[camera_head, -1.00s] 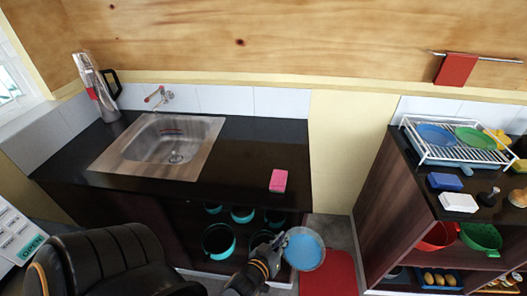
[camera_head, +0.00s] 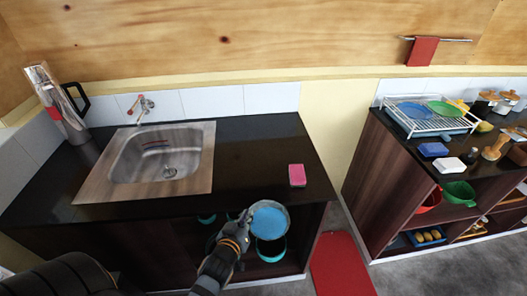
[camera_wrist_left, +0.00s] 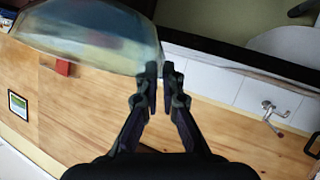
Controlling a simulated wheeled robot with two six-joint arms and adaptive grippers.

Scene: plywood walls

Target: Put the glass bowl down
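The glass bowl (camera_head: 270,219) is a see-through round bowl with a bluish tint, held in front of the dark counter's front edge. It also shows large in the left wrist view (camera_wrist_left: 90,32). My left gripper (camera_head: 246,217) is shut on the bowl's rim, at its left side in the head view. In the left wrist view the fingertips (camera_wrist_left: 161,72) are close together at the rim. My right gripper is not in view.
The black counter (camera_head: 245,170) has a sink (camera_head: 160,165) on the left and a pink sponge (camera_head: 297,175). The counter between them is clear. Teal pots (camera_head: 270,249) stand on the shelf below. A dish rack (camera_head: 428,120) is on the right cabinet.

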